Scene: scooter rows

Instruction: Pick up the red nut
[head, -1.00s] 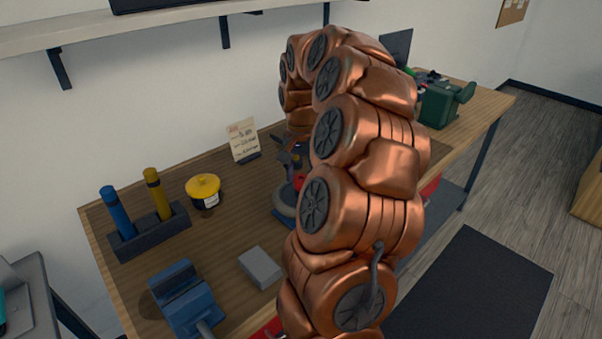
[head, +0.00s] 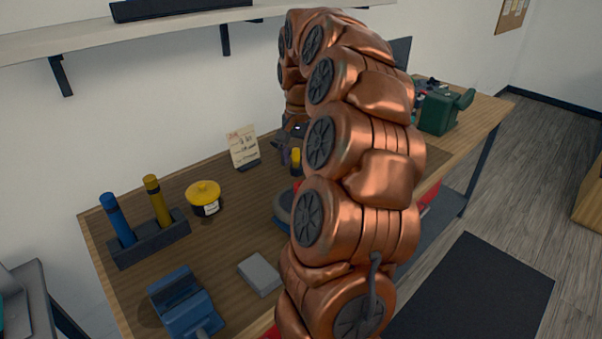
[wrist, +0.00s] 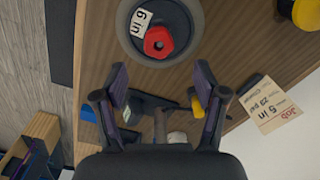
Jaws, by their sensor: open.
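The red nut (wrist: 158,42) lies on top of a dark wheel-like disc with a grey rim (wrist: 133,48) and a white "6 in" label. In the wrist view my gripper (wrist: 162,83) is open and empty. Its two fingers are apart, below the nut in the picture and not touching it. In the head view my copper arm hides most of this spot; only the left edge of the disc (head: 282,207) shows beside the arm. My gripper is mostly hidden there.
On the wooden bench stand a yellow-lidded pot (head: 203,198), a job card (head: 243,148), a rack with blue and yellow cylinders (head: 150,240), a grey block (head: 260,273) and a blue vise-like tool (head: 185,303). A green machine (head: 440,112) stands at the far right.

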